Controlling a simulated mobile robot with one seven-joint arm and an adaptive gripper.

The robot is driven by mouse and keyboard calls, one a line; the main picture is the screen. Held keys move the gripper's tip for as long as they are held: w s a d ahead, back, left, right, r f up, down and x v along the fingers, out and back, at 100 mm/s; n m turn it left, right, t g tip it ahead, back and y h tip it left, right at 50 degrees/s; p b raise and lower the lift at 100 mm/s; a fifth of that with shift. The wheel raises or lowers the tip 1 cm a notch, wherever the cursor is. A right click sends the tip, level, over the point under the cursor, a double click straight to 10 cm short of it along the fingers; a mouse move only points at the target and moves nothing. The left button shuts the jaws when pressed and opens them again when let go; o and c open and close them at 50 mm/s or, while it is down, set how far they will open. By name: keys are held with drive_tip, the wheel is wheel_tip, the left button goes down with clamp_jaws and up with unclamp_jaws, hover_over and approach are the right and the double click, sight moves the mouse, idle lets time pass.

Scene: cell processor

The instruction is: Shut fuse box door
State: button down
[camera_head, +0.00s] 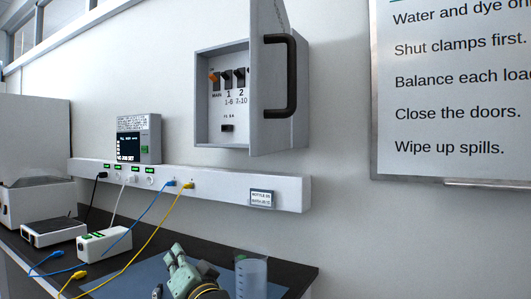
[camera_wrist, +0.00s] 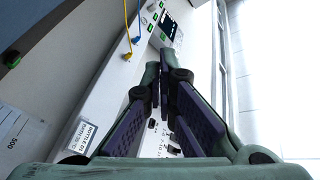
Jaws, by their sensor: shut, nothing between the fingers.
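The grey fuse box (camera_head: 202,110) is mounted on the wall above the rail, in the head view. Its door (camera_head: 257,110) stands open, swung out at the box's right side, with a black bar handle (camera_head: 292,75) on it. A row of switches (camera_head: 228,80) shows inside. My gripper (camera_head: 180,255) is low in the head view, below the rail and well apart from the door. In the wrist view its dark finger pads (camera_wrist: 165,75) are closed together and empty. A panel with switches (camera_wrist: 152,135) shows partly behind the fingers.
A white rail (camera_head: 230,187) with sockets and cables runs under the box. A display unit (camera_head: 150,150) stands left of it. A clear beaker (camera_head: 250,277) is on the dark bench beside my gripper. A sign (camera_head: 450,90) hangs at right; bare wall lies between.

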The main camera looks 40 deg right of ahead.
drive_tip(key=s+d+r+m, duration=0.5)
drive_tip(key=s+d+r, duration=0.85)
drive_tip(key=s, duration=0.25)
drive_tip(key=s+a+r+m+g+h, duration=0.1)
drive_tip(key=s+r+m, duration=0.3)
drive_tip(key=s, duration=0.7)
drive_tip(key=s+a+r+m+g, duration=0.1)
drive_tip(key=s+r, duration=0.5)
drive_tip(key=s, duration=0.6)
drive_tip(key=p, duration=0.3)
approach(271, 151)
drive_tip(key=d, duration=0.3)
drive_tip(key=w, duration=0.1)
drive_tip(key=w+a, duration=0.1)
drive_tip(key=w, duration=0.1)
drive_tip(key=w+a+p, duration=0.1)
drive_tip(key=shift+w+a+f, duration=0.1)
drive_tip(key=shift+w+a, duration=0.15)
drive_tip(key=shift+w, duration=0.15)
drive_tip(key=shift+m, duration=0.3)
